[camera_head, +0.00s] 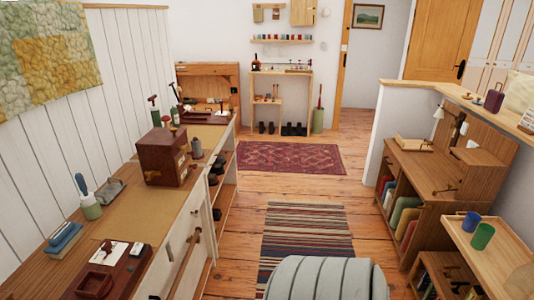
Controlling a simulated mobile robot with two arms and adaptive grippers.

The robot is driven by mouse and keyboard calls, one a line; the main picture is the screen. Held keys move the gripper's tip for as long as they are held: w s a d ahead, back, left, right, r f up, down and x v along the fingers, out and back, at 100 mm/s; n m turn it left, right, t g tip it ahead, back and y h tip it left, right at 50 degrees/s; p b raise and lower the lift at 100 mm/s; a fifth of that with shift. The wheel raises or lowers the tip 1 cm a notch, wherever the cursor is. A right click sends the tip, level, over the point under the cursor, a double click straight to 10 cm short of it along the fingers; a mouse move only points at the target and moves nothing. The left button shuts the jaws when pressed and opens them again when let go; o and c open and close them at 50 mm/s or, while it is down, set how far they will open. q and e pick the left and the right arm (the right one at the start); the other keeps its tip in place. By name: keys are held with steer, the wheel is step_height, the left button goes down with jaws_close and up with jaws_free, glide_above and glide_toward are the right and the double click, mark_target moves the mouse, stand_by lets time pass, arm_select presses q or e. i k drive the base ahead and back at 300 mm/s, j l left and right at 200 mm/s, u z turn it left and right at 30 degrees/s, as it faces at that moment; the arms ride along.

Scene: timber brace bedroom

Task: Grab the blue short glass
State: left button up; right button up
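A short blue cup (471,219), which looks like the blue glass, stands upright near the back edge of a light wooden tray-like top (487,262) at the lower right. A green cup (482,236) stands close beside it, a little nearer and to the right. Neither of my grippers is in view, so nothing shows of what they hold.
A rounded grey ribbed seat (325,279) fills the bottom middle. A wooden shelf unit with books (431,187) stands behind the cups. A long cluttered counter (133,212) runs along the left. The floor around the striped rug (306,232) is clear.

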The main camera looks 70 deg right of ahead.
mark_target(471, 223)
steer(key=z, duration=3.8)
steer(key=i+j, duration=0.35)
steer(key=j, duration=0.15)
steer(key=i+j, duration=0.35)
steer(key=j, duration=0.15)
steer(key=i+j, duration=0.4)
steer(key=j+z, duration=0.05)
steer(key=j, duration=0.05)
